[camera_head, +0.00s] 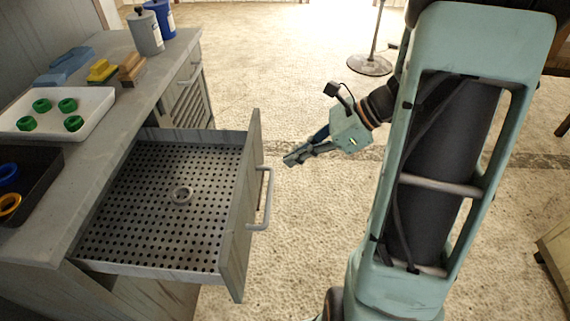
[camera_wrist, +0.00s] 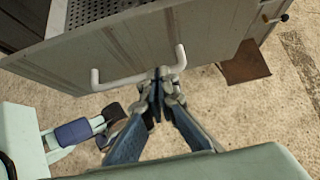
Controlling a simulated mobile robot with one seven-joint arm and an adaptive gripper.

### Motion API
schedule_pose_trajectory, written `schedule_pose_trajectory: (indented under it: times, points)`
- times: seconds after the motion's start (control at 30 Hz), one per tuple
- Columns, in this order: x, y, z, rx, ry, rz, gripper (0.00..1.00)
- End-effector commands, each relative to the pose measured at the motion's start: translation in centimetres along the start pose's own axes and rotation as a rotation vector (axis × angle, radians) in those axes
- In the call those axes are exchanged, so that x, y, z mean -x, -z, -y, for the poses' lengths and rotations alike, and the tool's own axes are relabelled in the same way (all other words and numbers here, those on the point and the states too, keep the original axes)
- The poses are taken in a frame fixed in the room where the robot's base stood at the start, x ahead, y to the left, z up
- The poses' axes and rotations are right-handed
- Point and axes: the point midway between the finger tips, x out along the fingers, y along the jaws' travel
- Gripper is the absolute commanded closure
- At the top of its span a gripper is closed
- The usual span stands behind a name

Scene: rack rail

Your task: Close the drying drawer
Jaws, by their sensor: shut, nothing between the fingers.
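The drying drawer (camera_head: 160,205) is pulled out from the grey cabinet, its perforated metal tray showing. The drawer front (camera_head: 240,215) carries a pale bar handle (camera_head: 266,198). In the wrist view the drawer front (camera_wrist: 150,45) and its handle (camera_wrist: 125,82) lie just beyond the fingers. My gripper (camera_head: 290,160) is shut and empty, to the right of the drawer front near the handle's far end. In the wrist view my gripper (camera_wrist: 158,78) overlaps the handle's right end; I cannot tell whether they touch.
The countertop holds a white tray (camera_head: 100,100) with green rings, a dark tray (camera_head: 50,160) with blue and yellow rings, sponges, brushes and canisters (camera_head: 146,35). A stand base (camera_head: 370,65) is on the floor at the back.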

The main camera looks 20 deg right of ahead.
Motion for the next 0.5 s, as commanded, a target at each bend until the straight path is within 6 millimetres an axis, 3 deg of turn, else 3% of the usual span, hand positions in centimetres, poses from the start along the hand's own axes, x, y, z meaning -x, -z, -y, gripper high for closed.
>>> schedule_pose_trajectory:
  times: [0.3, 0.5]
  points:
    - [-5.8, 0.3, -0.1, 0.001, -0.003, -0.002, 1.0]
    - [-8.4, 0.2, 0.0, 0.002, 0.0, -0.003, 1.0]
